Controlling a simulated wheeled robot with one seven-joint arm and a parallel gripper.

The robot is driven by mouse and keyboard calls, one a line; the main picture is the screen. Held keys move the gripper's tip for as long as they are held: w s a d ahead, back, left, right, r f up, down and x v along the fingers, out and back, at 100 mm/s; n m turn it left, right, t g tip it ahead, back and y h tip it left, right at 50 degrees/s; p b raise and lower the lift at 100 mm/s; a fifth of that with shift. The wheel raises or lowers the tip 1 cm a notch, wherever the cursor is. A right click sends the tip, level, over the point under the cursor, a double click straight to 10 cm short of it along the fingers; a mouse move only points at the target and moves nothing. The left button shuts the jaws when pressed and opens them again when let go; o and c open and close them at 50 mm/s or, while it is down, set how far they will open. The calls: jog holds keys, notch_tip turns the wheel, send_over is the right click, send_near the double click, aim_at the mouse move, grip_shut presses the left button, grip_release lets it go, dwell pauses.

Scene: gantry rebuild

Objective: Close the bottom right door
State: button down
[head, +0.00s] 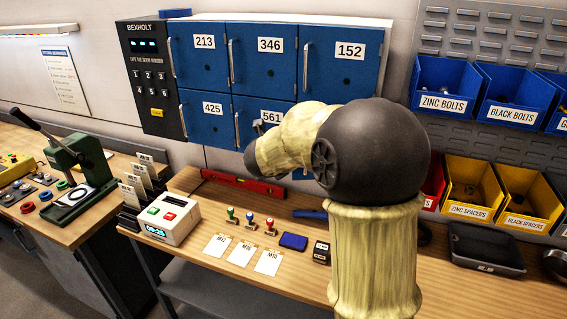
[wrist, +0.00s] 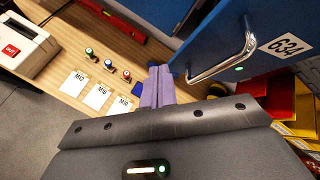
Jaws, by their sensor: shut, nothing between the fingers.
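The bottom right door, labelled 634 (wrist: 262,38), is blue with a silver bar handle (wrist: 228,55) and a small green light. It fills the upper right of the wrist view and appears swung out from the cabinet. In the head view my arm hides it. My gripper (wrist: 160,72) shows two purple fingers pressed together, empty, just left of the door's lower edge and handle. I cannot tell whether they touch the door. The blue locker cabinet (head: 388,30) hangs on the wall; doors 213, 346, 152, 425 and 561 look closed.
Below is a wooden bench with a red level (head: 243,184), a white timer box (head: 168,219), several stamps, paper cards (head: 268,262) and a blue pad (head: 293,242). Yellow bins (head: 472,182) and blue bins (head: 444,84) hang at right. A green press (head: 80,170) stands at left.

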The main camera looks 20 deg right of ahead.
jog(key=s+a+f+n+g+y+b, duration=0.1)
jog(key=s+a+f+n+y, duration=0.3)
jog(key=n, duration=0.6)
jog(key=s+a+f+n+y, duration=0.1)
jog(key=s+a+f+n, duration=0.25)
jog(key=s+n, duration=0.55)
jog(key=s+d+f+n+g, duration=0.1)
jog(key=s+f+n+g, duration=0.2)
jog(key=s+n, duration=0.4)
jog(key=s+d+f+n+g+b, duration=0.1)
jog(key=s+f+n+g, duration=0.2)
jog(key=s+f+n, duration=0.2)
jog(key=s+n, duration=0.1)
jog(key=n, duration=0.2)
jog(key=shift+s+f, duration=0.4)
jog(key=shift+d, duration=0.1)
